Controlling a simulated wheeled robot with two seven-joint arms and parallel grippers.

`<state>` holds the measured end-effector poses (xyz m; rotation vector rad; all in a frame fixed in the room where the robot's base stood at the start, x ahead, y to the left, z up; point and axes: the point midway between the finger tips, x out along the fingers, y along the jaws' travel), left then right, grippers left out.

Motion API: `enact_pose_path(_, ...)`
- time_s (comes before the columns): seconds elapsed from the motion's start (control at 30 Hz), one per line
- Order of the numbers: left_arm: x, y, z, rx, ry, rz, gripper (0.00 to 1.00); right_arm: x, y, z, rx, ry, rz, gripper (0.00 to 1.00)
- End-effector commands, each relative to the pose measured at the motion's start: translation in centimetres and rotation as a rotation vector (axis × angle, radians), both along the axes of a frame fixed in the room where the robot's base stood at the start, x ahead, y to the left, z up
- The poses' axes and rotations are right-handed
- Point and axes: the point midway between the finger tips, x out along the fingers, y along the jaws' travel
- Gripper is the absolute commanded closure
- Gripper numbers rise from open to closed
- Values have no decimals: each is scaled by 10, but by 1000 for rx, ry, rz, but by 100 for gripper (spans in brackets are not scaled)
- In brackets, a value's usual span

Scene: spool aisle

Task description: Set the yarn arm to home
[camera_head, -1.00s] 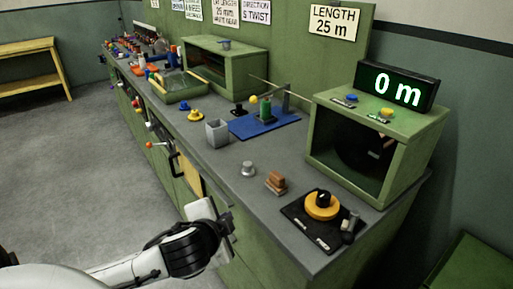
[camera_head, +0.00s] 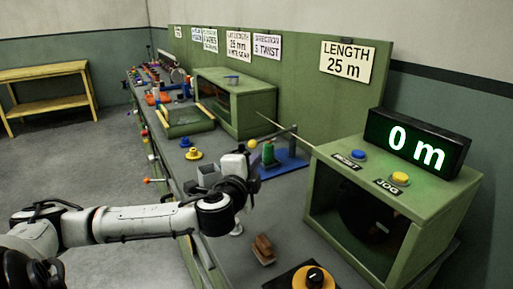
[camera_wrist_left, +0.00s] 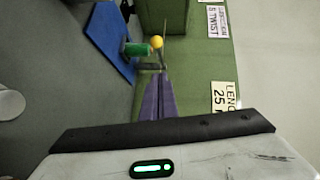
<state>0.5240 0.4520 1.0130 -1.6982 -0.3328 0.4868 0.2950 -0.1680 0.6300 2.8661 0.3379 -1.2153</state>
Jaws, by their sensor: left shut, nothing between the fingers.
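The yarn stand has a blue base (camera_head: 287,163), a green spool (camera_head: 268,152), a grey upright post (camera_head: 293,143) and a thin arm (camera_head: 275,123). A yellow ball (camera_head: 253,144) shows beside the spool. My left gripper (camera_head: 246,158) is over the bench just in front of the stand and hides part of it. In the left wrist view, the shut, empty fingers (camera_wrist_left: 157,80) point toward the post, with the yellow ball (camera_wrist_left: 157,42) and green spool (camera_wrist_left: 137,48) beyond their tips. Contact cannot be told. My right gripper is not in view.
A green open box (camera_head: 325,210) with blue and yellow buttons and a "0 m" display (camera_head: 417,141) stands right of the stand. A brown block (camera_head: 263,250) and a yellow dial (camera_head: 313,278) lie nearer.

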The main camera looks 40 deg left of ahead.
Motion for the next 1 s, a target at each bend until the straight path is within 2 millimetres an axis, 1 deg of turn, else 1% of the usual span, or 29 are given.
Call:
enact_pose_path(0.03, 10, 6, 0, -2, -3, 5, 100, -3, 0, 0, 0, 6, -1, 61)
enact_pose_path(0.2, 43, 24, -5, -3, -2, 4, 100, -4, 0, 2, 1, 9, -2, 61)
enact_pose_path(0.3, 59, 32, -7, -3, -3, 2, 100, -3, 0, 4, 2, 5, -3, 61)
enact_pose_path(0.33, 62, 37, -9, -1, 0, 3, 100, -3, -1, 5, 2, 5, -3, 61)
enact_pose_path(0.4, 63, 49, -11, 3, 2, 4, 100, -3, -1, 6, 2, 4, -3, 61)
enact_pose_path(0.6, 68, 67, -16, 0, 2, 1, 100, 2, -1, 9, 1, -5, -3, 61)
enact_pose_path(0.73, 69, 70, -17, -1, 1, -1, 100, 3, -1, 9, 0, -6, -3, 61)
enact_pose_path(1.0, 69, 70, -17, -1, 0, -1, 100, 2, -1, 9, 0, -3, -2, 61)
